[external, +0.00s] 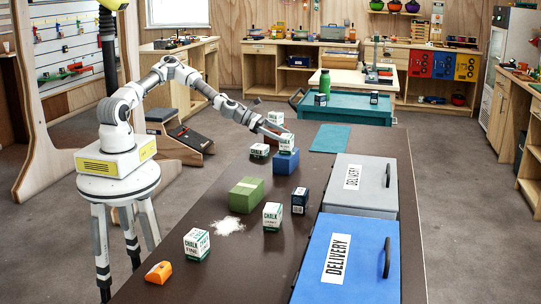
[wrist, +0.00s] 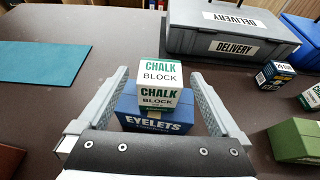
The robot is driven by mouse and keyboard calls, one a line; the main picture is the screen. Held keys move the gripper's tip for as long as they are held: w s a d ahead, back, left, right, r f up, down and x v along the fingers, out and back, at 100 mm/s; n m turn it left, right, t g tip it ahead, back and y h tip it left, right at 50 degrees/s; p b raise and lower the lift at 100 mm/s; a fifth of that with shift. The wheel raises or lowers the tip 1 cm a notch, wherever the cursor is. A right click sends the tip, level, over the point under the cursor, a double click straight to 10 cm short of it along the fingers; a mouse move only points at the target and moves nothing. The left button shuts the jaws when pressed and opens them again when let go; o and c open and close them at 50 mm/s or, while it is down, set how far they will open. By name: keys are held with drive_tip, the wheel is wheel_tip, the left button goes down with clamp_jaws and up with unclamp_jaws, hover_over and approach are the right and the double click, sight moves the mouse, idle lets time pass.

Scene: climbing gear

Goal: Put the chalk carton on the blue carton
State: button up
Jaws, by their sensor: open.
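The chalk carton (wrist: 160,74), white and green and marked CHALK BLOCK, stands upright on top of the blue carton (wrist: 140,124), marked EYELETS. In the external view the chalk carton (external: 287,143) sits on the blue carton (external: 286,163) at the far part of the dark table. My gripper (external: 279,133) reaches down to it from the left. In the wrist view the jaws are open, with one finger on each side of the chalk carton and gaps showing. The lower front of the blue carton is hidden by my gripper's body.
A green carton (external: 246,195), a dark blue carton (external: 300,201) and spilled chalk (external: 229,226) lie nearer. Grey (external: 360,184) and blue (external: 347,258) delivery boxes line the right. A teal mat (external: 330,138) is bare.

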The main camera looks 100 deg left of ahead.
drive_tip(key=v, duration=0.6)
drive_tip(key=s+d+f+m+g+h, duration=0.1)
drive_tip(key=s+d+f+m+g, duration=0.2)
drive_tip(key=d+m, duration=0.6)
drive_tip(key=s+d+m+g+h, duration=0.1)
drive_tip(key=s+d+m+g, duration=0.35)
drive_tip(key=d+m, duration=0.45)
drive_tip(key=s+d+r+m+y, duration=0.1)
drive_tip(key=s+d+r+m, duration=0.3)
drive_tip(key=s+r+m, duration=0.5)
drive_tip(key=s+d+r+m+y, duration=0.1)
drive_tip(key=s+d+r+m, duration=0.4)
drive_tip(key=s+r+m, duration=0.4)
drive_tip(key=s+r, duration=0.2)
drive_tip(key=s, duration=0.1)
drive_tip(key=shift+s+r+g, duration=0.1)
drive_tip(key=shift+r+g, duration=0.15)
